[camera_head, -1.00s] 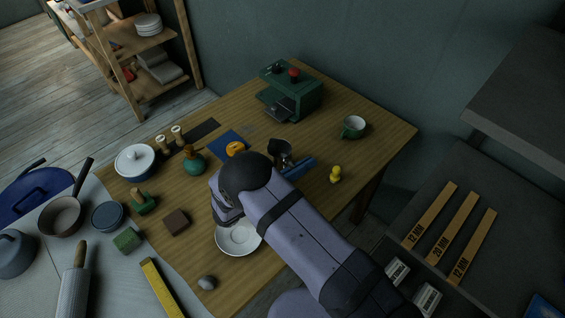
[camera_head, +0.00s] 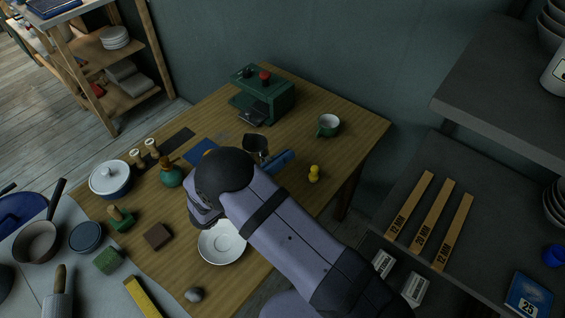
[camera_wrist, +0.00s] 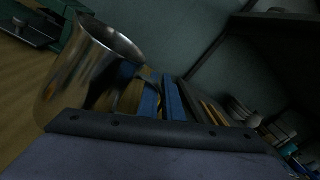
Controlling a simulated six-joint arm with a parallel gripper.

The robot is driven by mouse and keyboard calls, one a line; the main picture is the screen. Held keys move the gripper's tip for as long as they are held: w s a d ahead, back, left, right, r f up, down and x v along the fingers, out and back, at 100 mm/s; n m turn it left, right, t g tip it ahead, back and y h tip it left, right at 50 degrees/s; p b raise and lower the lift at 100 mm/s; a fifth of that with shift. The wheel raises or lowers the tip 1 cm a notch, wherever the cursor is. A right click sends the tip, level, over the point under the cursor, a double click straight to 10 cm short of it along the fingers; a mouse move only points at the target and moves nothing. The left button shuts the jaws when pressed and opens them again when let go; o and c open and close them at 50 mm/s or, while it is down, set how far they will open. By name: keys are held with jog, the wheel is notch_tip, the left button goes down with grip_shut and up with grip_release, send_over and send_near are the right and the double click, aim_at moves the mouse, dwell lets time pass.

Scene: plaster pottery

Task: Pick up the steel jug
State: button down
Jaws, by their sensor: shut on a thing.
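My gripper (camera_head: 280,162), with blue fingers, is at the jug's right side. In the wrist view the gripper's fingers (camera_wrist: 163,98) are shut on the jug's handle side. The exact grip is dark. The jug's base is hidden, so I cannot tell how far it is off the table.
The table's right rear is mostly clear.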

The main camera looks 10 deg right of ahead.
jog(key=shift+r, duration=2.9)
jog(key=shift+r, duration=0.1)
